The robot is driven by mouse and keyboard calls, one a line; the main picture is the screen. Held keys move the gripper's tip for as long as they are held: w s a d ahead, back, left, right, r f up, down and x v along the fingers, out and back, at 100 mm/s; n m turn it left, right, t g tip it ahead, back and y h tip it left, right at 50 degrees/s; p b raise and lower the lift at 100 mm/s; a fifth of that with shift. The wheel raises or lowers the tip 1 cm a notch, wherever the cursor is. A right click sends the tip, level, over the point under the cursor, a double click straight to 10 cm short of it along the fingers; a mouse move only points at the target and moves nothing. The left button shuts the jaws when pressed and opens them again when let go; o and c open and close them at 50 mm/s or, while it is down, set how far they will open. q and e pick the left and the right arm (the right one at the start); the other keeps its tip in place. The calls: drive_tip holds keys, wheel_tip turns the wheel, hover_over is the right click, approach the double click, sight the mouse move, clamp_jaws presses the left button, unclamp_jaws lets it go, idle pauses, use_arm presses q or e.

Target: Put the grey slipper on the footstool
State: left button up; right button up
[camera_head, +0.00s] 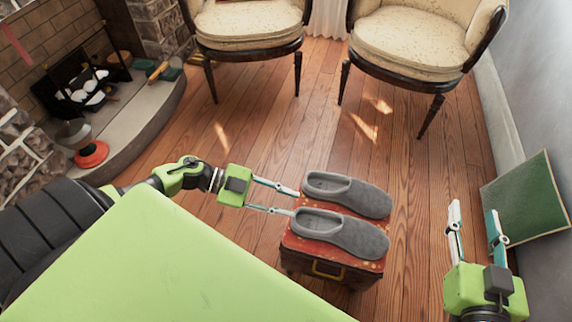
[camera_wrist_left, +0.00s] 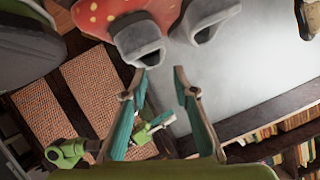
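Two grey slippers, a far one (camera_head: 350,196) and a near one (camera_head: 342,235), lie side by side on the red spotted footstool (camera_head: 310,250). Their heels point left, toward my left gripper (camera_head: 294,202). That gripper is open and empty, one fingertip close to each heel. In the left wrist view the open fingers (camera_wrist_left: 160,73) sit just short of the slipper heels, seen as one grey slipper (camera_wrist_left: 138,42) and another (camera_wrist_left: 208,18), with the footstool's red top (camera_wrist_left: 97,18) beside them. My right gripper (camera_head: 474,212) is open and empty, right of the footstool.
Two cream armchairs, one on the left (camera_head: 248,22) and one on the right (camera_head: 410,40), stand at the back. A stone hearth (camera_head: 135,110) is at the left. A green board (camera_head: 526,200) leans on the right wall. The wooden floor between is clear.

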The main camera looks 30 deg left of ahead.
use_arm(q)
drive_tip(key=w+d+r+n+t+y, duration=0.2)
drive_tip(key=d+r+n+t+y, duration=0.2)
drive_tip(key=r+n, duration=0.3)
drive_tip(key=w+d+r+n+t+y, duration=0.3)
drive_tip(key=d+r+n+t+y, duration=0.2)
drive_tip(key=r, duration=0.7)
drive_tip(key=shift+d+n+t, duration=0.2)
drive_tip(key=shift+n+t, duration=0.3)
drive_tip(key=shift+n, duration=0.9)
drive_tip(key=shift+r, duration=0.1)
